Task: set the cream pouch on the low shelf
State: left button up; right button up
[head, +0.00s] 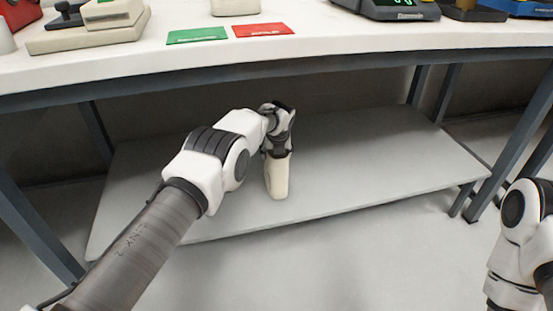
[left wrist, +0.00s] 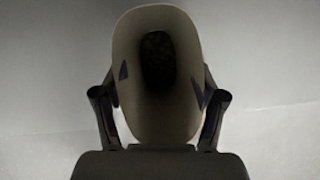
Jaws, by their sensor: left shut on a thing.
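The cream pouch (head: 278,178) hangs below my left gripper (head: 279,148) in the head view, over the front part of the low shelf (head: 360,160). Its lower end is close to the shelf surface; I cannot tell whether it touches. In the left wrist view the pouch (left wrist: 158,75) fills the middle, with a dark patch on it. The two fingers of my left gripper (left wrist: 158,108) are shut on its sides. The right arm shows at the right edge of the head view, but its gripper is out of view.
The white worktop (head: 350,45) runs above the shelf, with a green card (head: 197,36), a red card (head: 263,30) and devices on it. Dark table legs (head: 515,140) stand at the sides. The shelf is bare to the right and left of the pouch.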

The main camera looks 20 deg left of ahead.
pick_arm(q)
jog(key=shift+c, duration=0.7)
jog(key=shift+f, duration=0.25)
jog(key=o, duration=1.4)
jog(key=shift+r, duration=0.1)
